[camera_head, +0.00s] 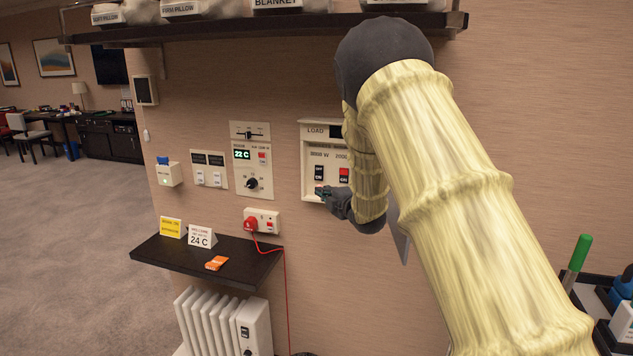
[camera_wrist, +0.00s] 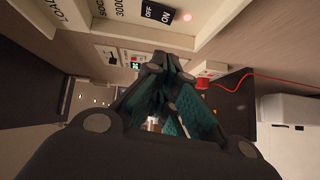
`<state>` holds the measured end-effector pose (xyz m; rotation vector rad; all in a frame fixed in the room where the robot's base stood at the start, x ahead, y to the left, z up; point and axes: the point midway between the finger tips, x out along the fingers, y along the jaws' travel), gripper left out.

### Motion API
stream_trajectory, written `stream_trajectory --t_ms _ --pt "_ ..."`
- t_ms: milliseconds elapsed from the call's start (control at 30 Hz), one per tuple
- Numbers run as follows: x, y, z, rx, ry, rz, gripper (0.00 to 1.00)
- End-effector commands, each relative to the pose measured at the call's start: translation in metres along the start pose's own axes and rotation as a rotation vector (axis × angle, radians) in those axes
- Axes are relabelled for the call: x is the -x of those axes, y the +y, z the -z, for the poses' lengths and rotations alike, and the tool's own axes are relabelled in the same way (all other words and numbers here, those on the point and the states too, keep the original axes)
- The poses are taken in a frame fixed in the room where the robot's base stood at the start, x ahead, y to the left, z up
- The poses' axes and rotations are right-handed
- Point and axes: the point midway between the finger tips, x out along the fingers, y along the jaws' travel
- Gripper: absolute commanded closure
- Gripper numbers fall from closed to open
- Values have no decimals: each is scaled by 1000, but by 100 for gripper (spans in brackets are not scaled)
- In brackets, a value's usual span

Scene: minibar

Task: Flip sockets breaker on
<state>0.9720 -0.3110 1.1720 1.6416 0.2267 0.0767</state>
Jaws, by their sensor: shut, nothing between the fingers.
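The white load panel (camera_head: 308,178) is on the wall at the centre of the head view, partly hidden behind my arm. The black sockets breaker (camera_head: 319,173), under a 3000 W label, is on its left side. My gripper (camera_head: 323,190) is just below the breaker in the head view. Its fingers (camera_wrist: 165,62) are shut and empty, apart from the breaker in the wrist view.
A red breaker (camera_head: 344,175) is at the panel's right. A thermostat (camera_head: 252,160) and an outlet with a red plug (camera_head: 252,223) are left of the panel. A dark shelf (camera_head: 240,262) with cards and a radiator (camera_head: 225,322) are below. Another shelf (camera_head: 270,28) is above.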

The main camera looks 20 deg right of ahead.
Motion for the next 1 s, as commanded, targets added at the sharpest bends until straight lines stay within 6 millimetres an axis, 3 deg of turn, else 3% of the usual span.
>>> stream_trajectory --t_ms 533,1000 --pt "-81 3 0 -1 0 -1 100" --pt "-107 1 -27 -1 0 -1 100"
